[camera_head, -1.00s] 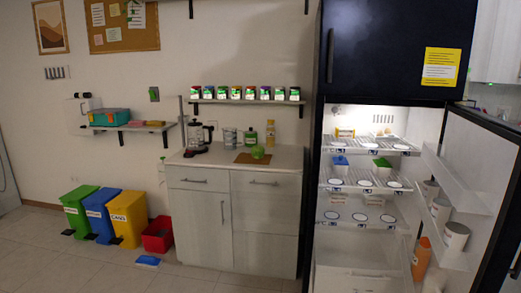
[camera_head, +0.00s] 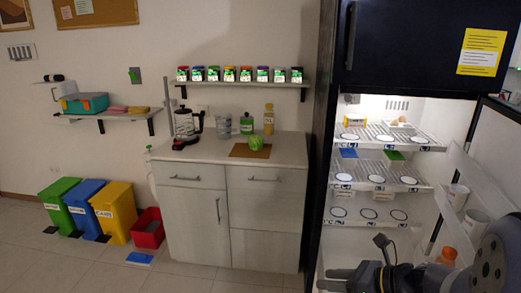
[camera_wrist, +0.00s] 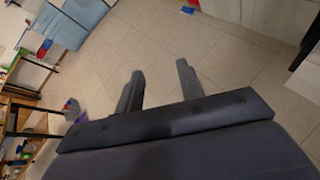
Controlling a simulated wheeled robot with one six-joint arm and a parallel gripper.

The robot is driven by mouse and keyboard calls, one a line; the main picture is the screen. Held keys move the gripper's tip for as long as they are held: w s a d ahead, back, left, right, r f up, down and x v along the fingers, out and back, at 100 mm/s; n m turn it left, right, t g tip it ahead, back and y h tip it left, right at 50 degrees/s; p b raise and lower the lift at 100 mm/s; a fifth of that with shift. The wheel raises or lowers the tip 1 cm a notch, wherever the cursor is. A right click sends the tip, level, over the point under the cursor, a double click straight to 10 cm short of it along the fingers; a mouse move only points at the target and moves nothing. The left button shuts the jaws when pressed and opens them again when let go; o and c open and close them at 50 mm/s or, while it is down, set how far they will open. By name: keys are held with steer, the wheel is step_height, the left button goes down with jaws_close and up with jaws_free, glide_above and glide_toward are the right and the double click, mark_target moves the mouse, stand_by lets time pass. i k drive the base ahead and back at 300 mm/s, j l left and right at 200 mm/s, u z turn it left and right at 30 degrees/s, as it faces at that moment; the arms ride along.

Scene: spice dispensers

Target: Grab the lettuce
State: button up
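The lettuce (camera_head: 255,142) is a small round green head on a brown cutting board (camera_head: 250,151), on top of the pale wooden counter. My gripper (camera_head: 325,279) shows at the lower right of the head view, in front of the fridge, well below and apart from the lettuce. In the wrist view my gripper (camera_wrist: 158,70) has its two fingers spread with only floor tiles beyond them. It is open and empty. The lettuce is not seen in the wrist view.
A shelf of spice dispensers (camera_head: 240,82) hangs above. The open fridge (camera_head: 385,170) stands right. Bins and a red box (camera_head: 148,230) stand left.

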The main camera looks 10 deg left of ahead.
mark_target(256, 142)
steer(key=i+j+z, duration=0.25)
steer(key=i+j, duration=0.85)
steer(key=i, duration=0.2)
steer(key=i+j+z, duration=0.3)
steer(key=i+j, duration=0.95)
steer(key=j, duration=0.15)
